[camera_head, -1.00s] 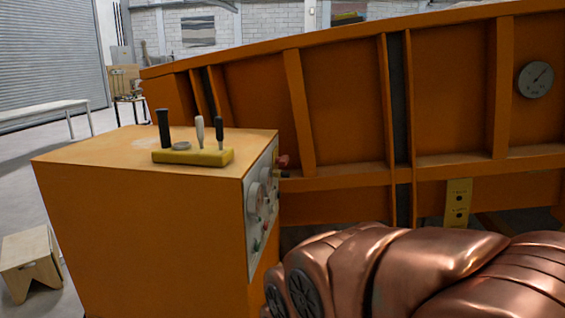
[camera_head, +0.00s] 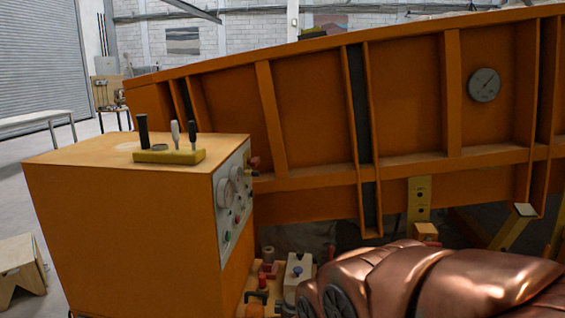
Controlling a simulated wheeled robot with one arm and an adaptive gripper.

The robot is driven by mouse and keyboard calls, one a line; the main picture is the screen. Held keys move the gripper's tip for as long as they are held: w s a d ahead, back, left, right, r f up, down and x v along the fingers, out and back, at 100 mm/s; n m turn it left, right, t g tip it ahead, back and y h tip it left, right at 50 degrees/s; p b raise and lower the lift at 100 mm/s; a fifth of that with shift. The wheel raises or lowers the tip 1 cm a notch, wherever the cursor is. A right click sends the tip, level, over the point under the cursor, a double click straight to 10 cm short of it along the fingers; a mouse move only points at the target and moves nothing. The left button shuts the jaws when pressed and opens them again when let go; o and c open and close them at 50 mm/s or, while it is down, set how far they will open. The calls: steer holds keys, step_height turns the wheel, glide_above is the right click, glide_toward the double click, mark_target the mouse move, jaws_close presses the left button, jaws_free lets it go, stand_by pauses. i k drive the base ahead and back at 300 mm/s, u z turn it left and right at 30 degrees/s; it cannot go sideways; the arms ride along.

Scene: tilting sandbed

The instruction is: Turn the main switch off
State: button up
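An orange control cabinet (camera_head: 120,235) stands at the left in the head view. Its right side carries a pale panel (camera_head: 233,200) with round dials and small coloured buttons, seen at a steep angle. A red knob (camera_head: 254,163) sticks out at the panel's far edge. On the cabinet top, a yellow lever block (camera_head: 168,157) holds a black lever and two smaller ones. I cannot tell which control is the main switch. My copper-coloured arm fills the lower right; my gripper is not in view.
The orange sandbed (camera_head: 310,100) stands behind the cabinet, its top edge rising to the right, with a round gauge (camera_head: 484,85). A wooden stool (camera_head: 20,270) is at the lower left. Open floor lies at the left.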

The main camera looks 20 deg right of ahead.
mark_target(253, 161)
steer(key=z, duration=1.1)
steer(key=i, duration=0.75)
steer(key=u, duration=0.35)
